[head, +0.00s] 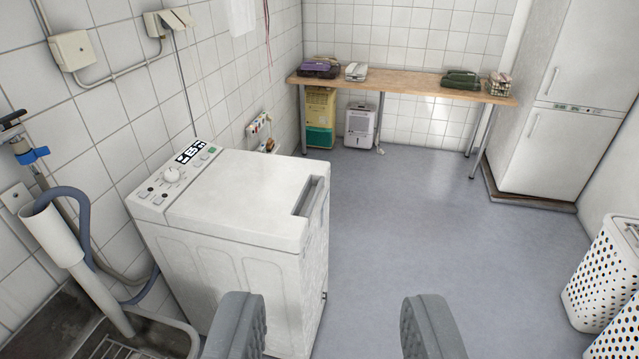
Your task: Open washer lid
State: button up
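The white top-loading washer (262,245) stands at left centre against the tiled wall. Its lid (252,190) lies flat and closed on top. A recessed handle (311,197) sits at the lid's right edge. The control panel (175,178) with a knob and buttons runs along the left side of the top. My gripper (335,315) shows at the bottom edge with its two grey fingers wide apart.
A sink (135,335) with a pipe and blue hose is at lower left. A wooden table (410,88) stands at the back, a fridge (560,125) at back right. Dotted baskets (603,275) stand at right. The middle floor (420,220) is clear.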

aim_at(270, 201)
jog(key=z, duration=0.05)
jog(key=i, duration=1.95)
jog(key=u, duration=0.2)
